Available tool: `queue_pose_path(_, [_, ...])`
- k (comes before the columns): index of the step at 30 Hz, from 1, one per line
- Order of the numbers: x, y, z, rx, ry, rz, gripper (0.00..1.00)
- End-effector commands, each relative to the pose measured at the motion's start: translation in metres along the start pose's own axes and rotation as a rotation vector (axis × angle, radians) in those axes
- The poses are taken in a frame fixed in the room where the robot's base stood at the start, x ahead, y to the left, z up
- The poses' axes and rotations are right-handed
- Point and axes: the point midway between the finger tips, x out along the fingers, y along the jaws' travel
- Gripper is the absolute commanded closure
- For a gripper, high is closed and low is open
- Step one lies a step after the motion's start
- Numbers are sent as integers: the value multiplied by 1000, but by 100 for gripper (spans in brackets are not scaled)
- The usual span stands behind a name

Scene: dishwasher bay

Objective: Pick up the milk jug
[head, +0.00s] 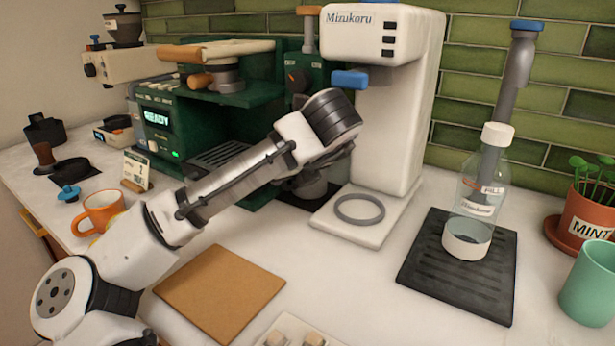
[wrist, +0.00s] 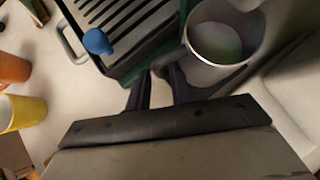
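The milk jug (wrist: 232,50) is a grey metal vessel seen from above at the upper right of the wrist view, with a pale greenish inside. Its dark handle side faces my fingers. In the head view, a grey metal vessel (head: 314,182), which looks like the jug, shows partly below my wrist. My gripper (wrist: 159,88) is beside the jug on its handle side, with its two dark fingers apart. The fingertips are close to the handle; whether they touch or straddle it I cannot tell. In the head view my gripper is hidden behind my wrist.
The green espresso machine (head: 160,122) with its slotted drip tray (wrist: 125,22) and a blue knob (wrist: 97,42) stands close by. An orange mug (head: 100,208) is at left. A brown board (head: 220,292) lies in front.

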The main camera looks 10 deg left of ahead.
Motion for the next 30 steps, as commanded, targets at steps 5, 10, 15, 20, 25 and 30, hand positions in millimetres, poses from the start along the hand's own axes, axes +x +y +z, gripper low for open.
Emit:
queue_pose_path(5, [16,0,7,0,-2,1,78])
queue_pose_path(10, [19,0,7,0,-2,0,78])
queue_pose_path(15, [18,0,7,-1,-2,0,89])
queue_pose_path(20, [18,0,7,-1,-2,0,100])
queue_pose_path(25, [18,0,8,-2,-4,-1,100])
queue_pose_path(30, [17,0,8,-2,-4,-1,100])
